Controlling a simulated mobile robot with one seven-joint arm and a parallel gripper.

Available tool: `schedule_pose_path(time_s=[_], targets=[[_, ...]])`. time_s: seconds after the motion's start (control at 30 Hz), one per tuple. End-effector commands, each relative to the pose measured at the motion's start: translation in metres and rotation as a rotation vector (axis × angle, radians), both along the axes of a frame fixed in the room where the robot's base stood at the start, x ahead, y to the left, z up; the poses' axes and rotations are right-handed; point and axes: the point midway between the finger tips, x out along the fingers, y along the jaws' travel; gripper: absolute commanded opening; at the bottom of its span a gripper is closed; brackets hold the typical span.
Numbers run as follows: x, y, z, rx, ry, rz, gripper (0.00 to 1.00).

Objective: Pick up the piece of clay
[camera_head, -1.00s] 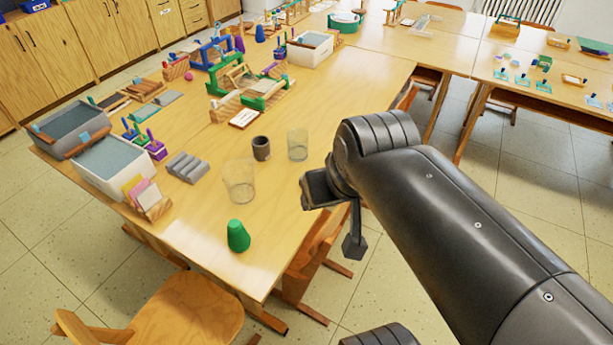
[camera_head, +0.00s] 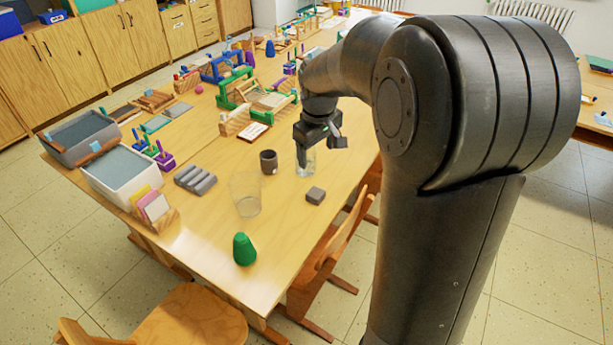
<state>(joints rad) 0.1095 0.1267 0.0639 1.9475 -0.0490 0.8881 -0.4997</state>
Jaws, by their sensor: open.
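A small dark grey block (camera_head: 316,196), which looks like the piece of clay, lies on the wooden table (camera_head: 215,240) near its right edge. Grey ridged rolls (camera_head: 195,180) lie further left and could also be clay. My gripper (camera_head: 320,153) is open and looks empty. It hangs above the table, higher in the picture than the grey block and apart from it. One finger overlaps a clear glass (camera_head: 306,170) in the picture; I cannot tell whether they touch.
A larger clear glass (camera_head: 246,196), a dark cup (camera_head: 268,160) and a green cone (camera_head: 244,250) stand near the block. Grey-lidded bins (camera_head: 122,172) and wooden frames (camera_head: 262,100) crowd the left and back. Chairs (camera_head: 345,235) adjoin the table edge. The front tabletop is mostly clear.

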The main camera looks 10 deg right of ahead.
Motion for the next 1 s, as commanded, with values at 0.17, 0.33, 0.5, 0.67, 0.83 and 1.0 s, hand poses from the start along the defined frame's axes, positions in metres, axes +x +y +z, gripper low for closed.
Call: schedule_pose_path(time_s=[0.17, 0.33, 0.5, 0.67, 0.83, 1.0], targets=[[0.044, -0.01, -0.047, -0.004, 0.065, 0.083, 0.73], [0.079, -0.019, -0.097, -0.001, 0.12, 0.165, 0.73], [0.103, -0.027, -0.141, 0.008, 0.159, 0.228, 0.73], [0.113, -0.03, -0.164, 0.013, 0.179, 0.262, 0.73], [0.115, -0.031, -0.183, 0.015, 0.187, 0.272, 0.73], [0.115, -0.031, -0.21, 0.015, 0.186, 0.271, 0.73]])
